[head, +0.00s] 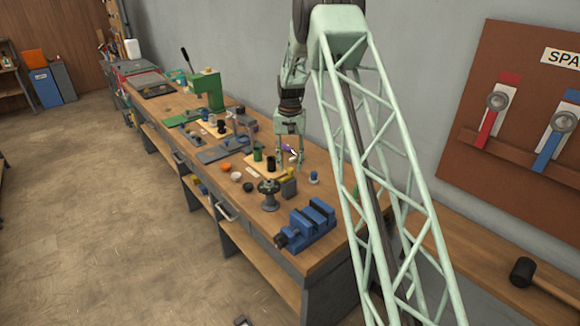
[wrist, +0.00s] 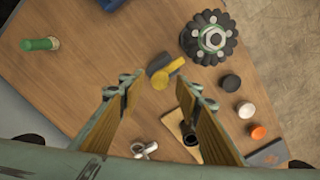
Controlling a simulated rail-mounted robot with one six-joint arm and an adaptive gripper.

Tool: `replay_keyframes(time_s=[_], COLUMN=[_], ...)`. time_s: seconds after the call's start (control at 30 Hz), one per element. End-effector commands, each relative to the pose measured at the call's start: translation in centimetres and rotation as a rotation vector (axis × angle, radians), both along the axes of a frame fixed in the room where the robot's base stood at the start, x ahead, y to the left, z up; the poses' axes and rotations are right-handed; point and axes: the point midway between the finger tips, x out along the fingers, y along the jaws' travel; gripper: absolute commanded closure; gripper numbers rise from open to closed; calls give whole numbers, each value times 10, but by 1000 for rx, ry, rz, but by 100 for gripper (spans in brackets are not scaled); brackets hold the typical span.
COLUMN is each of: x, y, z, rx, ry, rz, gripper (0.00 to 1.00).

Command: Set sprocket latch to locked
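A dark toothed sprocket (wrist: 208,38) with a pale hub lies on the bench in the wrist view; in the head view it shows as a dark round piece on a stand (head: 268,187). Beside it is a small grey block with a yellow lever (wrist: 170,68), which may be the sprocket latch; the block also shows in the head view (head: 289,189). I cannot tell whether it is locked. My gripper (wrist: 158,88) points down above the bench, open and empty, with the yellow part just beyond its fingertips. It also shows in the head view (head: 289,165).
A blue vise (head: 308,226) stands at the bench's near end. Black, white and orange caps (wrist: 246,110) lie right of the latch. A board with a dark cup (wrist: 190,148) and a silver piece (wrist: 144,150) are close by. A green cylinder (wrist: 40,44) lies left, with bare wood between.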

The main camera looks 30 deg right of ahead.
Motion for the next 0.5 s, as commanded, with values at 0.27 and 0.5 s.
replay_keyframes(time_s=[0.27, 0.5], x=[0, 0], y=[0, 0], z=[-9, -9], rx=[-1, -1], ry=[-1, -1], rz=[0, 0], gripper=[69, 69])
